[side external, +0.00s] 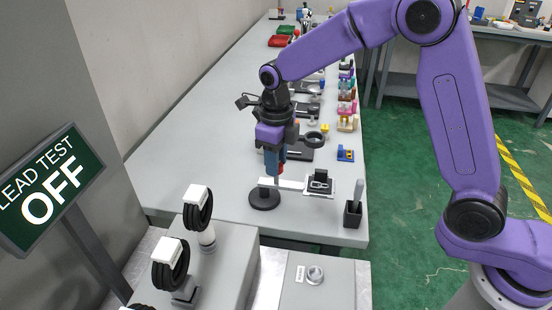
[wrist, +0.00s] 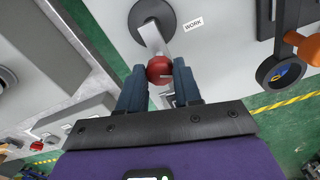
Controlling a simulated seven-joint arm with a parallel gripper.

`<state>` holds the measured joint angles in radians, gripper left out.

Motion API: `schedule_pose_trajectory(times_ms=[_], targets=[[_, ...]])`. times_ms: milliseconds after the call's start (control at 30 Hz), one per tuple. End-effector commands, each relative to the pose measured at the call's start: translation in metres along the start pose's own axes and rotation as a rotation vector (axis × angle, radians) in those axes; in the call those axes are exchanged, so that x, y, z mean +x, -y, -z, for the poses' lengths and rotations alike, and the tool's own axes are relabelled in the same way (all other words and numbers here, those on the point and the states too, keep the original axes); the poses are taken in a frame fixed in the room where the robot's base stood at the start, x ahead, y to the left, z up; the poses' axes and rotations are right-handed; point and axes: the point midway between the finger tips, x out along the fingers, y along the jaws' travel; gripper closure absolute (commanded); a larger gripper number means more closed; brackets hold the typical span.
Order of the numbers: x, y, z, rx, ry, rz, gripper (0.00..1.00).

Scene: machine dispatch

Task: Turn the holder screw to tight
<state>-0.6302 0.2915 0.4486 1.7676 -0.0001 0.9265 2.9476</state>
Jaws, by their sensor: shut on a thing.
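The holder has a round black base (side external: 264,199) and a pale arm; the base also shows in the wrist view (wrist: 152,14). Its red screw knob (wrist: 160,69) sits at the near end of the pale arm (wrist: 153,40). My gripper (side external: 276,165) points down above the holder. In the wrist view its two blue fingers (wrist: 158,82) stand on either side of the red knob and are shut on it. In the side view only a little red (side external: 281,168) shows at the fingertips. The screw's tightness cannot be told.
A small dark device on a pale plate (side external: 320,184) lies right of the holder, with a black cup (side external: 353,214) beyond it. Black coils on posts (side external: 198,209) stand in front. A sign (side external: 52,190) reads "LEAD TEST OFF". Many parts fill the bench behind.

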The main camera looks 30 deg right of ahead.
Motion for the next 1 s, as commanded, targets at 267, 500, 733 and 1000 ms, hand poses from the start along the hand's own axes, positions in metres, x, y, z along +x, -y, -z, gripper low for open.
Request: schedule_pose_trajectory(times_ms=[267,500,733,1000], targets=[[-0.0024,0.0001,-0.002,0.047,0.009,0.001,0.97],[-0.0025,0.0002,-0.0021,0.05,0.009,0.001,0.97],[-0.0021,0.0001,-0.0018,0.049,0.008,0.001,0.41],[-0.0012,0.0001,-0.0008,0.049,0.004,0.0,0.41]])
